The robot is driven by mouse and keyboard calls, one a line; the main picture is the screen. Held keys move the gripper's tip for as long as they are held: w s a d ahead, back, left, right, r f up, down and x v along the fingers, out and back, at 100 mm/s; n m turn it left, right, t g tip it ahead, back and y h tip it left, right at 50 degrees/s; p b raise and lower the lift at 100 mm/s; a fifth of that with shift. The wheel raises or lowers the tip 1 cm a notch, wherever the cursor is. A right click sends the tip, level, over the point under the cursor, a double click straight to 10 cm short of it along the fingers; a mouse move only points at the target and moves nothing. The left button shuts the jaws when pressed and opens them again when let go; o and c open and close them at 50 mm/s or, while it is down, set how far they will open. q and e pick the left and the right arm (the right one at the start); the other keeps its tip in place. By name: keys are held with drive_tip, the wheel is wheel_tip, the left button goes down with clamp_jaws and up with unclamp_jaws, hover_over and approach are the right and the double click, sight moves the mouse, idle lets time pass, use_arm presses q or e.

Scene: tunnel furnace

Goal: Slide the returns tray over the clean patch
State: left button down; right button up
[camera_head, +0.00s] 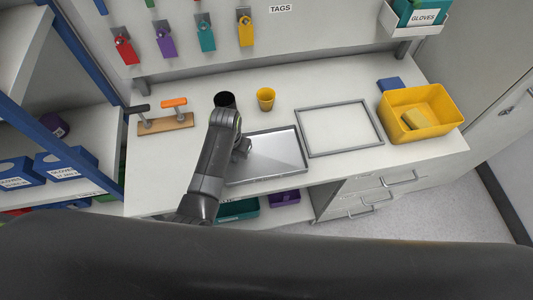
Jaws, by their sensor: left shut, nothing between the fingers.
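The returns tray, a flat grey metal tray (278,155) with a low rim, lies on the white worktop near its front edge. The clean patch (340,128) is a bare white area outlined by a grey rectangular frame, to the right of the tray and apart from it. My left gripper (243,150) is at the left side of the tray, shut and empty. I cannot tell whether it touches the tray. My forearm hides the tray's left edge. My right gripper is not in view.
A yellow bin (445,105) with a sponge (416,119) stands right of the patch, with a blue block (389,84) behind it. A yellow cup (265,98) and a dark cup (225,100) stand behind the tray. A wooden holder (166,124) with two handled tools is at left.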

sight(157, 178)
use_arm(q)
drive_tip(key=shift+s+a+f+p, duration=0.25)
drive_tip(key=shift+s+a+p, duration=0.15)
drive_tip(key=shift+a, duration=0.3)
drive_tip(key=shift+s+a+f+p, duration=0.2)
drive_tip(key=shift+s+a+p, duration=0.15)
drive_tip(key=shift+a, duration=0.3)
drive_tip(key=shift+s+a+p, duration=0.15)
drive_tip(key=shift+s+a, duration=0.05)
drive_tip(key=shift+a, duration=0.55)
drive_tip(key=shift+s+a+p, duration=0.15)
drive_tip(key=shift+s+a, duration=0.05)
drive_tip(key=shift+a, duration=0.55)
drive_tip(key=shift+s+a, duration=0.95)
drive_tip(key=shift+a, duration=2.35)
drive_tip(key=shift+s+a, duration=0.95)
drive_tip(key=shift+a, duration=2.4)
drive_tip(key=shift+s+a, duration=0.95)
drive_tip(key=shift+a, duration=2.35)
drive_tip(key=shift+d, duration=0.75)
wheel_tip(157, 178, up, 9)
drive_tip(key=w, duration=0.1)
